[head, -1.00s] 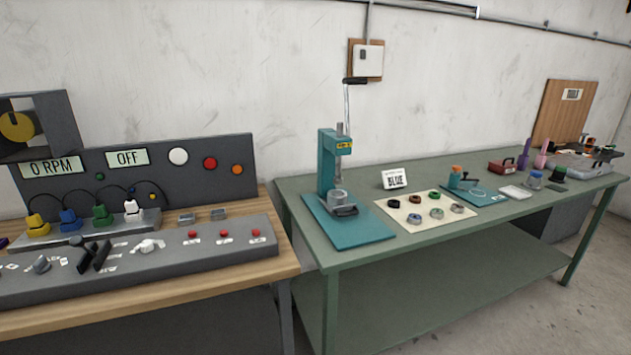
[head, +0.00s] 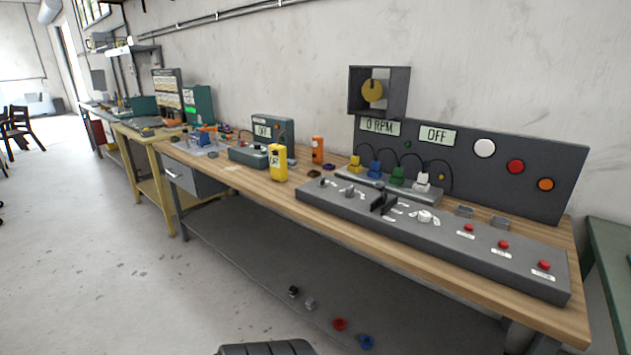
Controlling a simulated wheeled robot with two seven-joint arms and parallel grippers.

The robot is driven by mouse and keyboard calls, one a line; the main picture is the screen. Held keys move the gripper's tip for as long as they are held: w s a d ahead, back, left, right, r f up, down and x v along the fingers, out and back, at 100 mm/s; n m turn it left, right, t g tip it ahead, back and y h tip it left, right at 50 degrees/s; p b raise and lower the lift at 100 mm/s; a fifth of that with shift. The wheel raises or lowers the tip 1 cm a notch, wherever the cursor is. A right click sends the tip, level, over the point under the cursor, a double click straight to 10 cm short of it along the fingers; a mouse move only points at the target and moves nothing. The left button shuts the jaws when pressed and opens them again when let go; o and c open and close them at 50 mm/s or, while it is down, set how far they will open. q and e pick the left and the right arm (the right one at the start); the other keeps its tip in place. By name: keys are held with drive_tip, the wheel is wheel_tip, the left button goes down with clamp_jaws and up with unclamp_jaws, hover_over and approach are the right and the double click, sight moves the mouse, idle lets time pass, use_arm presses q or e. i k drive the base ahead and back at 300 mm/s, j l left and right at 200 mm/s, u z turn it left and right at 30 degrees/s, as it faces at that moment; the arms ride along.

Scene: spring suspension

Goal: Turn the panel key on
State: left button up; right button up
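The grey control panel (head: 480,250) lies on the wooden bench at the right of the head view. It carries a small grey knob (head: 350,191), a black lever (head: 383,202), a white knob (head: 425,216) and three red buttons (head: 503,244). I cannot tell for sure which control is the panel key. The dark upright board (head: 545,170) behind it shows a "0 RPM" display (head: 380,127) and an "OFF" display (head: 437,135). Neither of my grippers is in view.
Colored plugs (head: 397,175) with cables stand behind the panel. A yellow meter (head: 278,162) and an orange device (head: 318,150) stand left of it. Small parts (head: 340,324) lie on the lower shelf. The floor (head: 100,260) at left is clear.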

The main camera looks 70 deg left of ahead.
sight(322, 183)
drive_tip(key=u, duration=2.25)
drive_tip(key=i+j+z, duration=0.1)
drive_tip(key=z, duration=0.35)
drive_tip(key=j+z, duration=0.25)
drive_tip(key=z, duration=0.2)
drive_tip(key=i+j+z, duration=0.1)
drive_tip(key=z, duration=0.35)
drive_tip(key=j+z, duration=0.5)
drive_tip(key=z, duration=0.35)
